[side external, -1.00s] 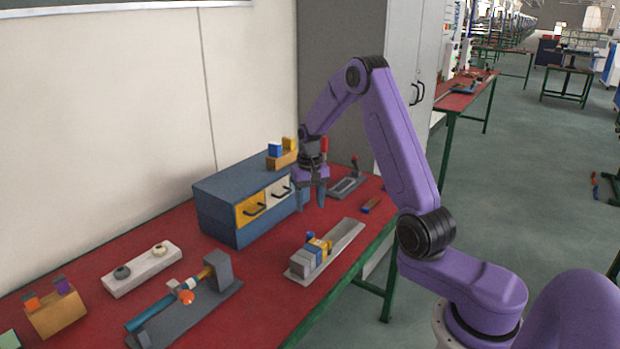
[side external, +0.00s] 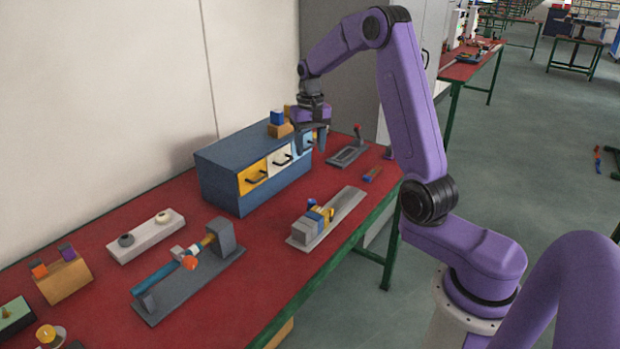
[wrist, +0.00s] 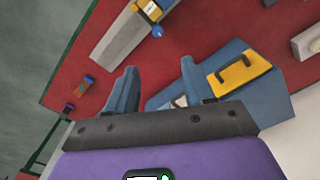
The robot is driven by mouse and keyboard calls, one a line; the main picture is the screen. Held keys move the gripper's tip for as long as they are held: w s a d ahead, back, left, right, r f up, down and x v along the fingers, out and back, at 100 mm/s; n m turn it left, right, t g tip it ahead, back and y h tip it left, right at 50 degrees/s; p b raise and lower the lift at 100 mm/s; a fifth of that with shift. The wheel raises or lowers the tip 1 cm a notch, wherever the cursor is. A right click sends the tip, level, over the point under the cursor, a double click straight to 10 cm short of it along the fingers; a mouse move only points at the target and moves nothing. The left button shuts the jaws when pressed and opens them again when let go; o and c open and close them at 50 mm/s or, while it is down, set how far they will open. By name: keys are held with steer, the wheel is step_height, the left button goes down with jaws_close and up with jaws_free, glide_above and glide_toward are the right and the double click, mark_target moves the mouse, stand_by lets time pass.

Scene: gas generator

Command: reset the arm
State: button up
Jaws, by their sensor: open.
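My gripper (side external: 311,148) is open and empty, fingers pointing down, above the table beside the right end of the blue drawer cabinet (side external: 225,180). In the side view the fingers partly cover the cabinet's light blue drawer. The wrist view shows both fingers (wrist: 158,73) spread apart with nothing between them. The cabinet's yellow drawer (wrist: 242,78) also shows there, to the right of the fingers. My arm is bent, with the elbow high above the table.
On the red table (side external: 225,290) are a grey rail with blocks (side external: 342,208), a lever fixture (side external: 348,155), a clamp stand with a blue tube (side external: 190,268) and a white two-knob block (side external: 146,237). Blue and tan blocks (side external: 279,124) sit on the cabinet.

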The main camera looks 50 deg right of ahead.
steer(key=s+a+r+n, duration=0.1)
steer(key=s+a+n, duration=0.4)
steer(key=a, duration=0.5)
steer(key=s+a+r+n, duration=0.2)
steer(key=s+a+n, duration=0.25)
steer(key=a, duration=0.45)
steer(key=s+a+f+n, duration=0.1)
steer(key=s+a+n, duration=0.2)
steer(key=s+n, duration=0.6)
steer(key=s, duration=1.4)
steer(key=shift+n, duration=0.35)
